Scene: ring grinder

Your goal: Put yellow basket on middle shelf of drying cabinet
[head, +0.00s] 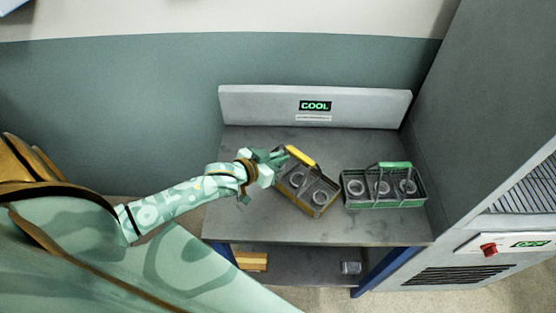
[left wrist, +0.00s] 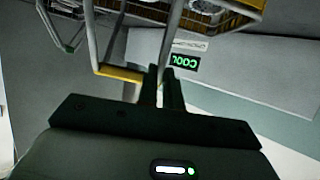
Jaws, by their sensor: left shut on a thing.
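The yellow basket (head: 308,191) is a dark wire basket with a yellow handle (head: 301,156) and holds a few grey rings. It is over the left-middle of the grey bench top, turned at an angle; I cannot tell whether it touches the bench. My left gripper (head: 279,158) is shut on its handle. In the left wrist view the fingers (left wrist: 164,88) meet the end of the yellow handle (left wrist: 120,74), with the basket frame beyond. My right gripper is not in view. A tall grey cabinet (head: 470,110) stands at the right; no middle shelf shows.
A green-handled basket (head: 384,186) with rings stands close to the right on the bench (head: 250,222). A panel reading COOL (head: 315,105) backs the bench. A lower shelf (head: 305,268) holds small items. The cabinet front has vents and a red knob (head: 489,250).

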